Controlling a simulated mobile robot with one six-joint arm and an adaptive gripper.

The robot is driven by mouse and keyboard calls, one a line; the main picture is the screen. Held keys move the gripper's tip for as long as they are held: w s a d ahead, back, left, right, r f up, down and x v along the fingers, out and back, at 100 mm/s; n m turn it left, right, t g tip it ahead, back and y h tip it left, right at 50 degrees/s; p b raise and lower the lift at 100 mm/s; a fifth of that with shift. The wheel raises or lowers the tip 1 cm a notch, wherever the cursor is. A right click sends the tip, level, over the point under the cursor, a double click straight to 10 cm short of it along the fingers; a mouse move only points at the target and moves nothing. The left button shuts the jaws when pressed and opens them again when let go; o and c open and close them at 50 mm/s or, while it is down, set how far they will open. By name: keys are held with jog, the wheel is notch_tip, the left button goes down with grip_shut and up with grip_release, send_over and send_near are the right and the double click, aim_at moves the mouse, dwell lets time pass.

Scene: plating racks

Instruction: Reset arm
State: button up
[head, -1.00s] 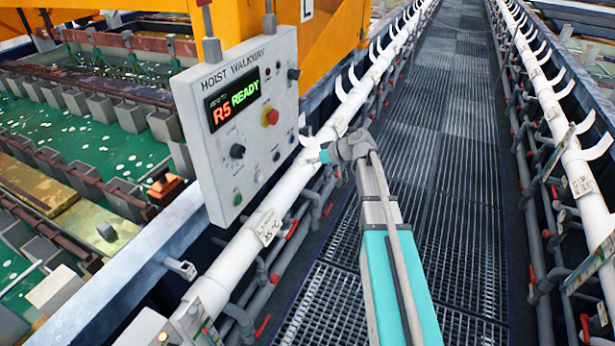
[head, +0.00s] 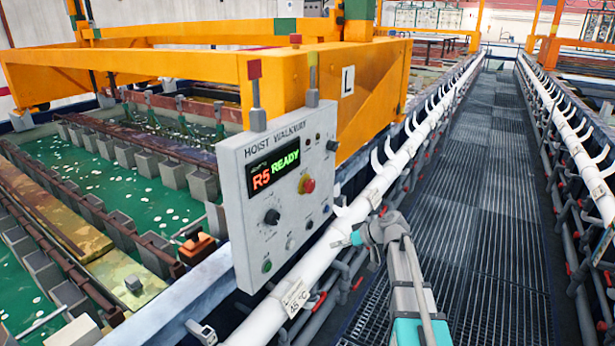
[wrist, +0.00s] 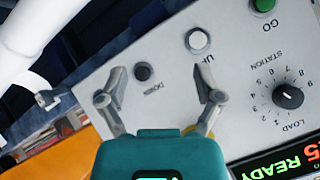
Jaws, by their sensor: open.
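My gripper (wrist: 158,86) is open in the wrist view, its two fingers spread and empty in front of the control panel (wrist: 178,85). The white UP button (wrist: 197,40) and black DOWN button (wrist: 142,72) show beyond the fingers. In the head view my gripper (head: 346,240) is small and partly hidden at the end of my arm (head: 405,270), to the right of the HOIST WALKWAY panel (head: 250,190). The station knob (wrist: 288,96) and green GO button (wrist: 262,5) are at the wrist view's right.
A white pipe rail (head: 322,258) with hooks runs along the walkway's left, close to my gripper. A second rail (head: 590,178) lines the right. The grated walkway (head: 470,200) between is clear. Green tanks (head: 90,180) and the orange hoist frame (head: 200,75) are at left.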

jog(key=s+f+m+g+h, duration=0.2)
jog(key=s+f+m+h, duration=0.1)
jog(key=s, duration=0.8)
jog(key=s+f+m+g+h, duration=0.2)
jog(key=s+f+h, duration=0.2)
jog(key=s, duration=0.7)
jog(key=h, duration=0.2)
jog(key=shift+s+d+f+m+g+h, duration=0.25)
jog(key=shift+d+f+m+g+h, duration=0.1)
jog(key=shift+d+m+g+h, duration=0.05)
dwell(0.7)
